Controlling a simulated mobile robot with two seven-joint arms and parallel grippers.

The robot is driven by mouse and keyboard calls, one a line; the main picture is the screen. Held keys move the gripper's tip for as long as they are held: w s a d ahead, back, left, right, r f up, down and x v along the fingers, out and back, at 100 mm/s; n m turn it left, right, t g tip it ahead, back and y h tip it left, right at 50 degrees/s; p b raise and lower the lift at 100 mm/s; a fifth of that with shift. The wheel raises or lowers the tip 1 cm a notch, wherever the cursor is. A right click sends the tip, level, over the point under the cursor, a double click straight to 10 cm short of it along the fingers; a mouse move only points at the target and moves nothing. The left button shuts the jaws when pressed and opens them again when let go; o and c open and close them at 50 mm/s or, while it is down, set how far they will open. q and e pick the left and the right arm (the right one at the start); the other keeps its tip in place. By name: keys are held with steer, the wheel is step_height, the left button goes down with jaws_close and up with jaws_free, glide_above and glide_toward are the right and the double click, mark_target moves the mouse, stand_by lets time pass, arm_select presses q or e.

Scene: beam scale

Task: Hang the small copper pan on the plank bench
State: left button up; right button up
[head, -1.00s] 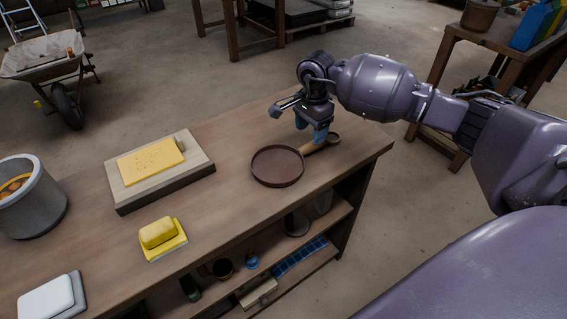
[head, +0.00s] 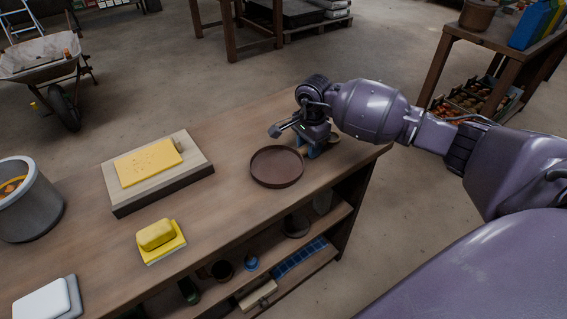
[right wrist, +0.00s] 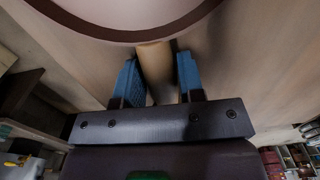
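The small copper pan (head: 277,167) is round, shallow and brown. It lies flat on the plank bench (head: 222,215), near the bench's right end, with its handle pointing right. My right gripper (head: 318,149) is low over the bench at the handle, which it mostly hides in the head view. In the right wrist view, the pan's rim (right wrist: 125,35) is at the top. The tan handle (right wrist: 156,68) lies between the two blue fingers of the right gripper (right wrist: 160,75), which stand apart with a narrow gap showing. My left gripper is out of view.
A board with a yellow slab (head: 148,162), a yellow block on a yellow base (head: 156,235) and a grey bucket (head: 28,205) stand left of the pan. A white block (head: 42,303) is at the front left. Shelves below the bench hold several items.

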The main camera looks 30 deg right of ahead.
jaws_close()
steer(key=shift+w+r, duration=0.1)
steer(key=shift+r, duration=0.5)
step_height(320, 180, up, 19)
steer(key=p, duration=0.2)
steer(key=shift+c, duration=0.9)
jaws_free()
jaws_close()
